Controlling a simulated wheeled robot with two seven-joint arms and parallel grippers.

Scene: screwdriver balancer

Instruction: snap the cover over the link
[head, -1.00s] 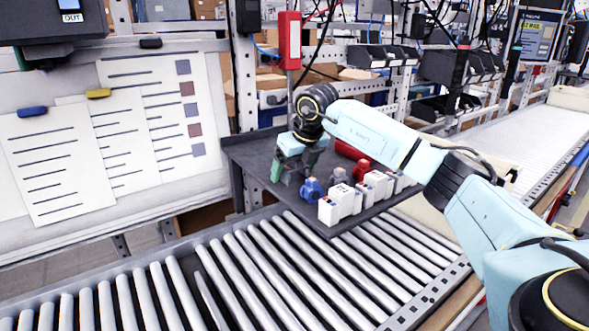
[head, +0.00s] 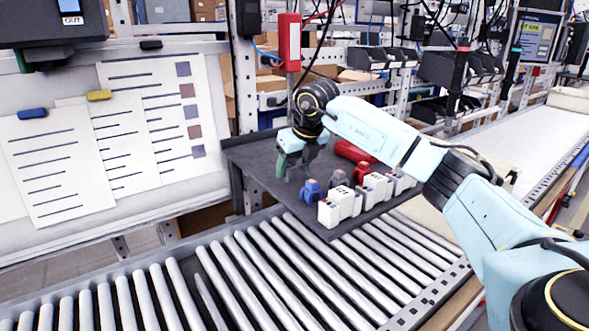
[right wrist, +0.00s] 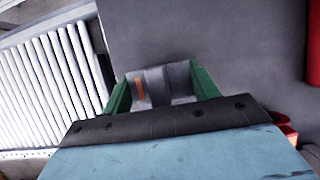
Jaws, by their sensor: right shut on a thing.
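My right gripper (head: 293,165) hangs over the left part of the dark tray (head: 255,155), its green fingers pointing down. In the right wrist view, the gripper (right wrist: 162,88) is shut on a small grey piece (right wrist: 166,82) with an orange stripe. I cannot tell whether this piece is the cover. The piece is barely visible in the head view. I cannot pick out the link for certain in either view. My left gripper is not in view.
On the tray are a blue part (head: 311,191), a grey part (head: 339,178), red parts (head: 352,152) and several white blocks (head: 341,204). A roller conveyor (head: 240,270) runs in front. A red box (head: 290,42) is on the post behind.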

